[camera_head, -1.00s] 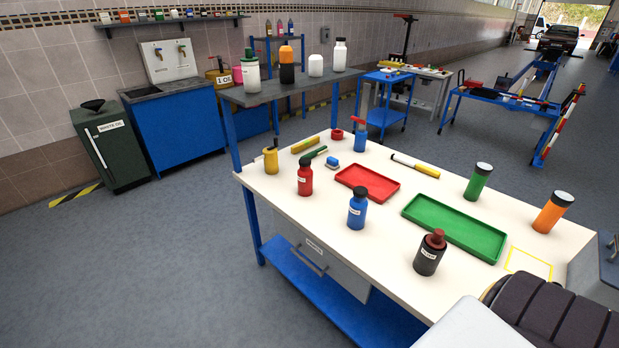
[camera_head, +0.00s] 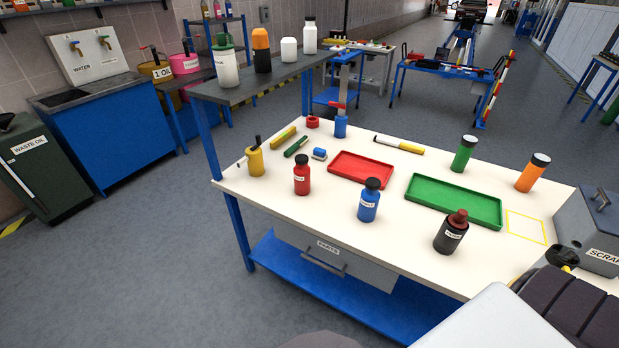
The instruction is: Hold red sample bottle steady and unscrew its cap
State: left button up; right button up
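The red sample bottle (camera_head: 302,178) stands upright on the white workbench (camera_head: 400,243) near its front left. Its dark cap (camera_head: 302,159) is on top, and a small white label is on its front. A blue bottle (camera_head: 369,203) with a dark cap stands to its right. A dark bottle with a reddish cap (camera_head: 451,234) stands further right. Neither of my grippers can be made out with certainty. Parts of my own body show at the bottom right, and a rounded grey shape is at the bottom edge.
A yellow can (camera_head: 255,162) stands left of the red bottle. A red tray (camera_head: 361,169) and a green tray (camera_head: 454,202) lie behind. Green (camera_head: 464,155) and orange (camera_head: 531,174) cylinders stand at the back right. A grey scrap box (camera_head: 590,228) is at the right. A raised shelf (camera_head: 262,77) stands behind left.

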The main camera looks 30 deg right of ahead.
aim_at(300, 173)
jog(key=i+j+z, duration=0.2)
jog(key=j, duration=0.15)
jog(key=j+z, duration=0.15)
jog(key=j, duration=0.25)
jog(key=i+j+z, duration=0.2)
jog(key=j, duration=0.2)
jog(key=j+z, duration=0.15)
jog(key=j, duration=0.3)
